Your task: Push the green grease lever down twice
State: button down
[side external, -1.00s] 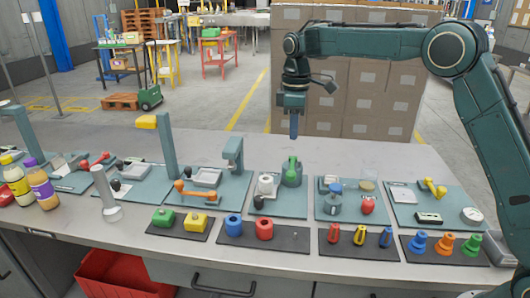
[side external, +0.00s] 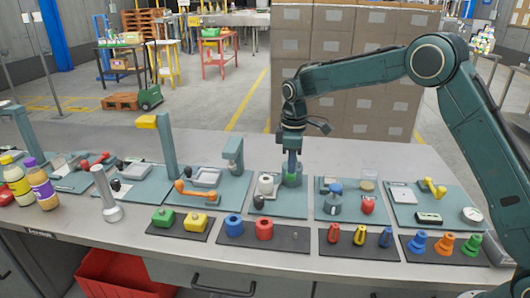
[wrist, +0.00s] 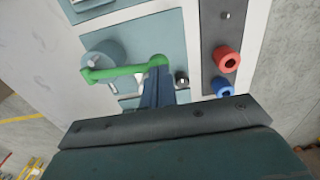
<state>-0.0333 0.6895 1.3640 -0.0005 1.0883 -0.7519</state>
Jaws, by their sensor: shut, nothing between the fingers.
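The green grease lever (wrist: 122,72) shows in the wrist view as a bar with a round knob at its right end. It is mounted on a teal cylinder (wrist: 103,57). My gripper (wrist: 157,72) is shut and empty, with its fingertips at the knob end of the lever. I cannot tell whether the fingertips touch the knob.
Blue (side external: 234,224) and red (side external: 264,228) rings lie on a dark mat in front. The bench behind the lever is clear.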

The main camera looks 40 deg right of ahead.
jog(key=shift+a, duration=0.1)
jog(key=shift+s+a+f, duration=0.15)
jog(key=shift+f, duration=0.25)
jog(key=shift+s+a+f+t+h, duration=0.1)
jog(key=shift+s+f+t+h, duration=0.05)
jog(key=shift+f+t+h, duration=0.4)
jog(key=shift+s+a+f, duration=0.15)
jog(key=shift+s+f, duration=0.05)
jog(key=shift+f, duration=0.75)
jog(key=shift+s+a+f, duration=0.1)
jog(key=shift+s+f, duration=0.05)
jog(key=shift+f, duration=0.75)
jog(key=s+a+r, duration=0.1)
jog(key=r, duration=0.6)
jog(key=s+a+r, duration=0.2)
jog(key=r, duration=0.5)
jog(key=shift+a, duration=0.15)
dwell(0.8)
